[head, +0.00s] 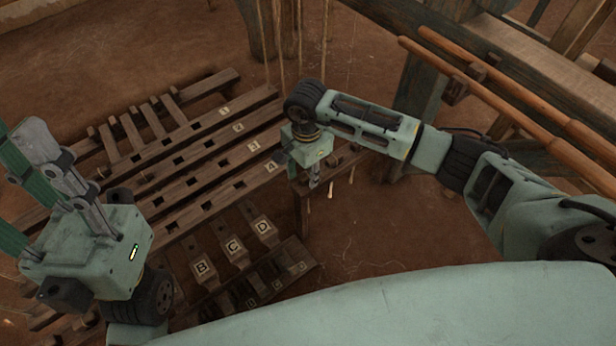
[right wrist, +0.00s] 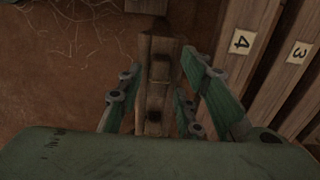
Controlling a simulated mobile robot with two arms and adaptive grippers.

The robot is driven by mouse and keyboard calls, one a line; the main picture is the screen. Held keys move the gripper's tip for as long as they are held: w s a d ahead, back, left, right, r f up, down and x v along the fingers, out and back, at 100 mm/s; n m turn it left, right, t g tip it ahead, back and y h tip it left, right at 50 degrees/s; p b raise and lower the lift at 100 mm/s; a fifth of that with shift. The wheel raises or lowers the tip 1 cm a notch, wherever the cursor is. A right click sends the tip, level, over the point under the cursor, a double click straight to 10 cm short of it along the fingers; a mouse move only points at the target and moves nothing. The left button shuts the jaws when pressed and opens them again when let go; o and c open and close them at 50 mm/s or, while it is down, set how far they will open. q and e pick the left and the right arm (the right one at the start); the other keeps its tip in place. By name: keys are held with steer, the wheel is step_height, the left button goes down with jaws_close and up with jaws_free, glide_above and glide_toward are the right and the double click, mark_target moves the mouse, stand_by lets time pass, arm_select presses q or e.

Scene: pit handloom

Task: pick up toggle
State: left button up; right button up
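My right gripper (head: 314,178) points down over a short wooden rail (head: 341,163) right of the slatted frame. In the right wrist view its fingers (right wrist: 160,75) are spread apart, with a wooden bar with square holes (right wrist: 155,100) below and between them. Nothing shows held. Small pale peg-like pieces (head: 330,190) show just right of the gripper; I cannot tell whether one is the toggle. No toggle stands out in the right wrist view, where the palm hides the bottom. My left gripper (head: 40,160) is raised at the left edge, its tips partly cut off.
Slotted wooden beams with number labels (head: 212,130) lie to the left; labels 4 (right wrist: 240,42) and 3 show in the wrist view. Treadles lettered B, C, D (head: 232,247) lie below. Cords (head: 277,40) hang at the top. Wooden poles (head: 520,105) cross at right. Bare earth lies around.

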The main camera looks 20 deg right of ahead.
jaws_close()
steer(key=shift+r, duration=0.15)
